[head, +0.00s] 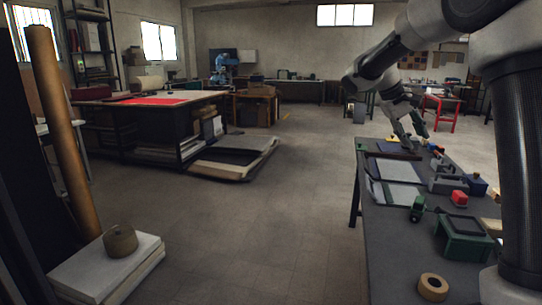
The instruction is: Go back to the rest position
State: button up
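My gripper (417,142) hangs at the end of my arm, which reaches in from the upper right. It points down over the far part of the long dark worktable (397,275) on the right. Its two fingers look spread apart, with nothing visible between them. A flat blue-purple item (388,146) and a dark bar lie on the table close to the fingertips. The exact height of the fingertips above the table cannot be told.
A red stool (440,108) stands beyond.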

jog(key=s+a+r+t+y, duration=0.15)
jog(key=s+y, duration=0.25)
jog(key=s, duration=1.4)
jog(key=s+a+f+t+y, duration=0.1)
jog(key=s+a+f, duration=0.1)
jog(key=s, duration=0.5)
jog(key=s+a+f+t+y, duration=0.1)
jog(key=s+f+t+y, duration=0.1)
jog(key=s, duration=0.6)
jog(key=shift+s+a+f, duration=0.2)
jog(key=shift+a+f, duration=0.15)
jog(key=shift+f, duration=0.5)
